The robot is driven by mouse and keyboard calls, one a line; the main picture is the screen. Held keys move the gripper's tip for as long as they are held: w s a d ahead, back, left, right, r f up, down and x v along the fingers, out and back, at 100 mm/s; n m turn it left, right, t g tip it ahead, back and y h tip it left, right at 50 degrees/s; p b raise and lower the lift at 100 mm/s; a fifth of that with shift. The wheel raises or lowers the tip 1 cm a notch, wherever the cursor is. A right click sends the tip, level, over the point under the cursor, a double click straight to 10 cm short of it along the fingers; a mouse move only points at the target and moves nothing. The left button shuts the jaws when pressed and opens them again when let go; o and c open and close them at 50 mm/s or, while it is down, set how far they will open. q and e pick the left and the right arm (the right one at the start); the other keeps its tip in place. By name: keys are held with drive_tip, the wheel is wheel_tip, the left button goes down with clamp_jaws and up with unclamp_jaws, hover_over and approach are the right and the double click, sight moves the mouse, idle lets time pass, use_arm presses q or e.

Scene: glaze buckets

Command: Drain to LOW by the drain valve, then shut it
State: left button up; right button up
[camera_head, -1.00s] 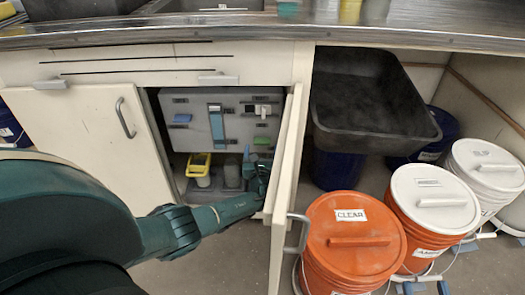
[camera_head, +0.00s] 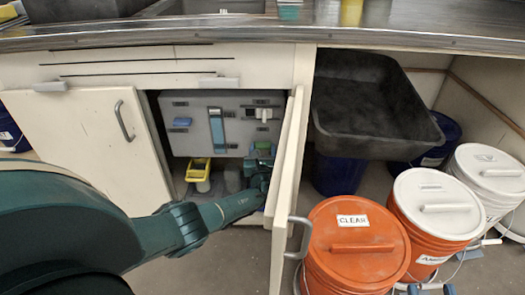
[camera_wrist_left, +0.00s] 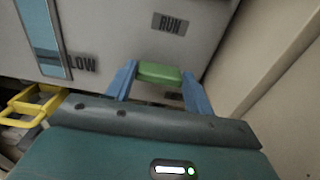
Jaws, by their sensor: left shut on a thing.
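The grey panel (camera_head: 200,143) stands inside the open cabinet. Its blue gauge strip (camera_head: 217,127) also shows in the left wrist view (camera_wrist_left: 42,38), beside the word LOW (camera_wrist_left: 82,64). A green handle (camera_wrist_left: 158,72) sits below a RUN label (camera_wrist_left: 170,24); I cannot read the label under it. My left gripper (camera_wrist_left: 160,82) has its blue fingers on either side of the green handle, shut on it. In the head view the gripper (camera_head: 262,160) covers part of the handle. My right gripper is not in view.
A yellow container (camera_head: 198,170) stands below the panel at left. The open cabinet door (camera_head: 284,185) is close to the right of my left arm. An orange bucket marked CLEAR (camera_head: 352,250) stands right of the door. A blue handle (camera_head: 182,121) and a white one (camera_head: 264,113) are on the panel.

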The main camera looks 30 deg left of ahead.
use_arm(q)
drive_tip(key=shift+c, duration=0.7)
